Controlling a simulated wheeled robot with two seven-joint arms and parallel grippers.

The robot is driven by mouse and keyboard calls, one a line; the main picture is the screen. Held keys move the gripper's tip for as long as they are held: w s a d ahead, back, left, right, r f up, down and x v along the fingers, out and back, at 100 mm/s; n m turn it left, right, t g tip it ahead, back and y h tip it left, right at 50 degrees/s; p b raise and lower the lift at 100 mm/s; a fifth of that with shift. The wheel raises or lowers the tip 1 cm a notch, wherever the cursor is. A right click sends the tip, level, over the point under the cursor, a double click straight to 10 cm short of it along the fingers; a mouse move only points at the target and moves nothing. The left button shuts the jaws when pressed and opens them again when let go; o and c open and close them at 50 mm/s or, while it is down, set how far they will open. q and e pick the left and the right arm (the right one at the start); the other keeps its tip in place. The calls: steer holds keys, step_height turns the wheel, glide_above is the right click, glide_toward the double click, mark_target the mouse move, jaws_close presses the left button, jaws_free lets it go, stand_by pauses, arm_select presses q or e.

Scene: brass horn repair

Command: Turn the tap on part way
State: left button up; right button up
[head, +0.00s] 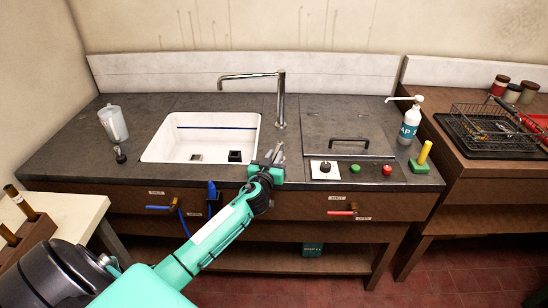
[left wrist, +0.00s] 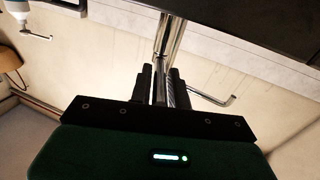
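The chrome tap (head: 281,98) stands behind the white sink's right side, its spout reaching left over the basin. It also shows upside down in the left wrist view (left wrist: 171,40), beyond the fingers. My left gripper (head: 273,154) is over the counter's front edge, right of the sink and in front of the tap. Its dark fingers (left wrist: 163,82) stand apart, with chrome visible in the gap between them. The tap's control is not clear. A blue-handled valve (head: 158,208) and a red-handled one (head: 342,213) are on the cabinet front.
The sink (head: 182,155) holds a small dark block. A clear jug (head: 113,124) stands left. A panel with a black knob (head: 325,167) and buttons, a pump bottle (head: 410,120) and a yellow-handled tool (head: 422,157) are right. A wire basket (head: 490,125) stands farther right.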

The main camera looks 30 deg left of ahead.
mark_target(281, 147)
arm_select(q)
jaws_close()
arm_select(e)
steer(key=shift+a, duration=0.2)
